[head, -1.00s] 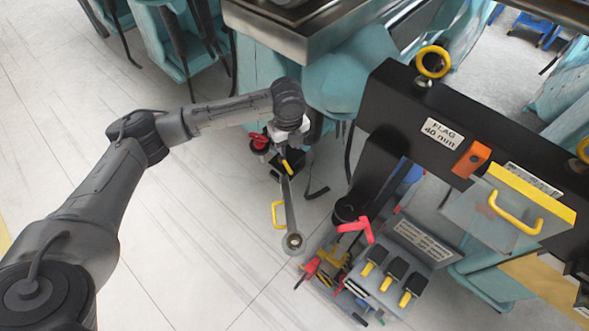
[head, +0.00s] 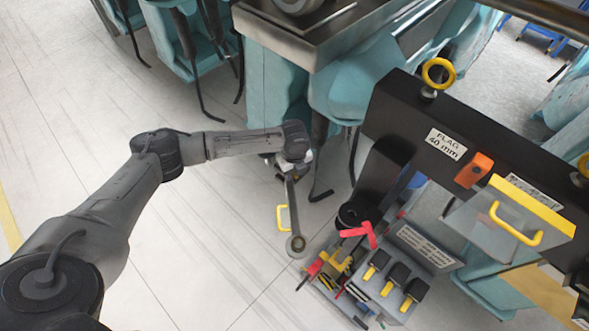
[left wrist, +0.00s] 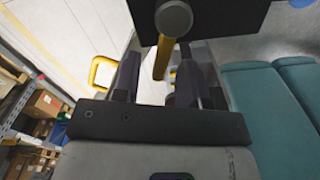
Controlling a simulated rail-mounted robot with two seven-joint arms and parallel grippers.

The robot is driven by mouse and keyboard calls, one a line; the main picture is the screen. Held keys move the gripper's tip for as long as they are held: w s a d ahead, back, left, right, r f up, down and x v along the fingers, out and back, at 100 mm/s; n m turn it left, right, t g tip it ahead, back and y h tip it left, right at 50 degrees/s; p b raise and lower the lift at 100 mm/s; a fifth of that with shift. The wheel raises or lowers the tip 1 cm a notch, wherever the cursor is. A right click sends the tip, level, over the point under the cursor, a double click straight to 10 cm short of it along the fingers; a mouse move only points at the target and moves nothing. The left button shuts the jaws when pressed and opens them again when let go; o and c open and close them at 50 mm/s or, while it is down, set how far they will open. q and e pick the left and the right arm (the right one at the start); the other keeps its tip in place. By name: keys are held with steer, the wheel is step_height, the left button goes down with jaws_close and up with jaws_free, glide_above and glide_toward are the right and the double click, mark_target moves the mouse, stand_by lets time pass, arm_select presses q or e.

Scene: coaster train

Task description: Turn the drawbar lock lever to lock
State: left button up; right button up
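In the head view my left arm reaches in from the left. Its gripper (head: 291,172) is over the near end of a grey drawbar with a ring end (head: 296,243) and a yellow loop handle (head: 281,217). The wrist hides most of the gripper and the lock there. In the left wrist view the two dark fingers (left wrist: 158,82) stand apart. A yellow lever (left wrist: 162,58) with a round grey end (left wrist: 173,19) lies between them, with a visible gap at its left; contact is not clear. The yellow loop handle (left wrist: 101,71) is left of the fingers. My right gripper is out of view.
A black beam labelled FLAG 40 mm (head: 446,143) with yellow rings stands at the right. Below it are a red lever (head: 359,234) and a panel with yellow-tipped black levers (head: 390,283). Teal seats line the back. The floor (head: 190,250) at left is clear.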

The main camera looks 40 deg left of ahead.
arm_select(q)
steer(key=shift+c, duration=0.3)
jaws_close()
steer(key=shift+s, duration=0.1)
steer(key=shift+s+a+r+m+p, duration=0.1)
steer(key=shift+s+a+m+p, duration=0.1)
steer(key=shift+m+p, duration=0.25)
steer(key=shift+s+a+m+p, duration=0.15)
steer(key=shift+m+p, duration=0.1)
steer(key=shift+m, duration=0.4)
steer(key=m, duration=0.1)
steer(key=m+p, duration=0.1)
steer(key=shift+s+a+m, duration=0.25)
steer(key=shift+s+m, duration=0.15)
steer(key=a+m, duration=0.1)
steer(key=m, duration=0.1)
steer(key=a+m, duration=0.1)
steer(key=m, duration=0.2)
steer(key=s+a+m, duration=0.1)
steer(key=m, duration=0.2)
steer(key=shift+s, duration=0.1)
steer(key=shift+a+m, duration=0.2)
steer(key=shift+m, duration=0.3)
